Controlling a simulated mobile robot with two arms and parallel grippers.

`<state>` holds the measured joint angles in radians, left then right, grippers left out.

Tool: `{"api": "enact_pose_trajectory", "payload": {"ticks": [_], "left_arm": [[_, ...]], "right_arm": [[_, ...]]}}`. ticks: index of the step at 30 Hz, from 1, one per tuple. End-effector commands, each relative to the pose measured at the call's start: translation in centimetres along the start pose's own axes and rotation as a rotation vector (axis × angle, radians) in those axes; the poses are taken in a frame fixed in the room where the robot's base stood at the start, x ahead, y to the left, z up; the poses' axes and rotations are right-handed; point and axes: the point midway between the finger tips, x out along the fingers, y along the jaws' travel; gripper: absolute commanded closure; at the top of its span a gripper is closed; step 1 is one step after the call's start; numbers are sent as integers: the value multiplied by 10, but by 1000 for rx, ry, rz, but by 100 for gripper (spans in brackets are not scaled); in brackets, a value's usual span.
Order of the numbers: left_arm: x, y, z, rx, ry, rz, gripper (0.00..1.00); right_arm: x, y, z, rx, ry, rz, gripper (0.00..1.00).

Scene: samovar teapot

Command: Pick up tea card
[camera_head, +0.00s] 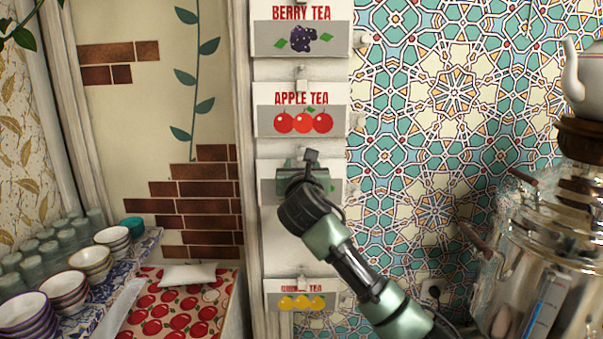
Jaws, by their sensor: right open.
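Several tea cards hang in a column on the white post. The berry tea card (300,32) is at the top, with the apple tea card (301,108) below it. A third card (267,190) is mostly hidden behind my right gripper (308,168), so its label cannot be read. A card with yellow fruit (301,297) hangs lowest; its first word is unclear. My right gripper is open in front of the third card, its arm reaching up from the lower right. I cannot tell whether it touches the card. My left gripper is not in view.
A metal samovar (555,240) with a white teapot (588,80) on top stands at the right. Stacked bowls (68,290) and several glasses (40,245) stand on a shelf at the left. An apple-patterned cloth (175,310) lies beside them.

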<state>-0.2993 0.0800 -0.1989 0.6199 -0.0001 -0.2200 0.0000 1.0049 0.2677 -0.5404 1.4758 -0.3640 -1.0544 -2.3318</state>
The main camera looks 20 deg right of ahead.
Motion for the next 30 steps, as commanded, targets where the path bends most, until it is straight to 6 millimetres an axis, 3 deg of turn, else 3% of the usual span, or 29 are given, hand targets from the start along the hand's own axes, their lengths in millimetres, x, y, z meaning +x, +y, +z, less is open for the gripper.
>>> {"api": "enact_pose_trajectory", "payload": {"ticks": [8, 14, 30], "left_arm": [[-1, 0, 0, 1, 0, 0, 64], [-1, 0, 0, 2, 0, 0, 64], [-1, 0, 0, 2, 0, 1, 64]], "right_arm": [[4, 0, -1, 1, -1, 0, 53], [4, 0, -1, 1, -1, 0, 100], [4, 0, 0, 1, -1, 0, 100]]}}
